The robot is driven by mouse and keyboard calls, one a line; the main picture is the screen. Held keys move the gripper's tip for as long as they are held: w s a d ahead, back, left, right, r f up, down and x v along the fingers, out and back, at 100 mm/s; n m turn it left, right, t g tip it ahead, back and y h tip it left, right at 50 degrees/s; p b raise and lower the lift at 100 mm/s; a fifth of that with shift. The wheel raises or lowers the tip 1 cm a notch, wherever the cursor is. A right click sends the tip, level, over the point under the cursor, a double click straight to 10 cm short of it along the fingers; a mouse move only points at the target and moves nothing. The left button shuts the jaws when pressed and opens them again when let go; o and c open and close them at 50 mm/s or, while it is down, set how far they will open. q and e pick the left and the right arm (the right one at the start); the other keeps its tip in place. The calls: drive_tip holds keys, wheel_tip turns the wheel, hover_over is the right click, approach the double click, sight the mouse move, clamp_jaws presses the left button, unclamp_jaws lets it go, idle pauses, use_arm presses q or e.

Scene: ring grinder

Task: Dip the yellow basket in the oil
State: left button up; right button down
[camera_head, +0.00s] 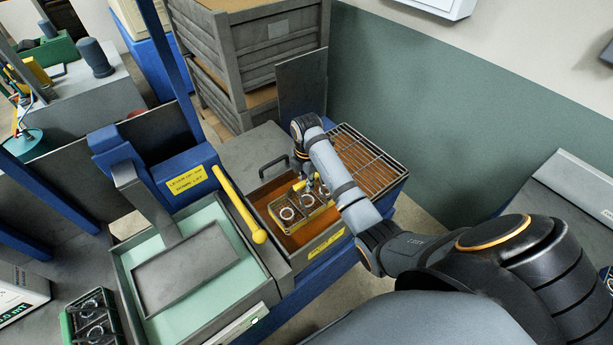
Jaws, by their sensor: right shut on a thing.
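The yellow basket (318,213), holding several metal rings, is inside the outline of the oil tank (283,258). Brown oil (296,240) shows around it. I cannot tell whether its underside touches the oil. My right arm reaches in from the right, and its gripper (312,184) is shut on the yellow basket at its far right part. The arm partly hides the fingers and that side of the basket. My left gripper is not in view.
A wire drain rack (368,160) lies right of the oil tank. A black handle (273,166) stands behind it. A green basket with rings (92,318) stands at lower left.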

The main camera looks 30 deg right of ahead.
sight(306, 200)
drive_tip(key=shift+f+b, duration=3)
drive_tip(key=shift+f, duration=3.6)
drive_tip(key=shift+r, duration=0.15)
